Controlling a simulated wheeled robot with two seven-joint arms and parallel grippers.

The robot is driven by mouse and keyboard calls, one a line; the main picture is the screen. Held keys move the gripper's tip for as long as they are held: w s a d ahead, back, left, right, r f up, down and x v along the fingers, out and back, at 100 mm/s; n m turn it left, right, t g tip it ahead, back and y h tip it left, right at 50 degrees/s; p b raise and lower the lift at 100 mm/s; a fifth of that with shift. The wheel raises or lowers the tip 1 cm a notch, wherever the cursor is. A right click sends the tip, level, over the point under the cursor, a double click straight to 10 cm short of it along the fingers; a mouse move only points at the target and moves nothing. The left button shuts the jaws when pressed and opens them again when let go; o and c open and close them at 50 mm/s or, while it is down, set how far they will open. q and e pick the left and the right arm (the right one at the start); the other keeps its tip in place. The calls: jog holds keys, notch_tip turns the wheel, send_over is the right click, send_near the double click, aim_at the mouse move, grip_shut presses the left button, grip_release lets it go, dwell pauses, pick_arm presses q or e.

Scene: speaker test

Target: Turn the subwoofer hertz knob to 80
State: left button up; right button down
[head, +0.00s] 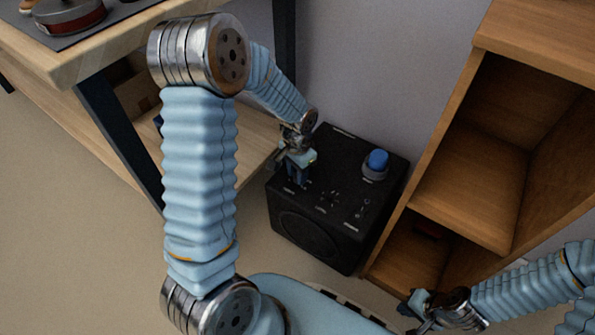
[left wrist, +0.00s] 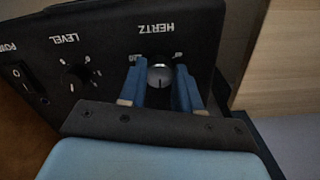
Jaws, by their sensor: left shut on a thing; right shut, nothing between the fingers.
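The black subwoofer (head: 335,225) stands on the floor between the table and the wooden shelf. My left gripper (head: 298,178) is at the left part of its top panel. In the left wrist view, the blue fingers of my left gripper (left wrist: 161,86) are on either side of the grey hertz knob (left wrist: 160,76), shut on it. The HERTZ label reads upside down there. The small numbers around the knob are too blurred or covered to read. The fingers hide the knob in the head view. My right gripper (head: 416,306) is shut and empty at the lower right, away from the subwoofer.
The level knob (left wrist: 77,76) and power switch (left wrist: 20,77) are left of the hertz knob. A blue round object on a grey base (head: 377,161) is on the subwoofer top. The wooden shelf (head: 440,150) stands close on the right, the table (head: 95,50) on the left.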

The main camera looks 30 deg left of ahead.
pick_arm(q)
jog(key=o, duration=1.1)
jog(key=shift+c, duration=0.2)
jog(key=shift+r, duration=0.1)
notch_tip(320, 180, up, 14)
jog(key=p, duration=0.3)
jog(key=shift+f, duration=0.2)
jog(key=shift+s, duration=0.1)
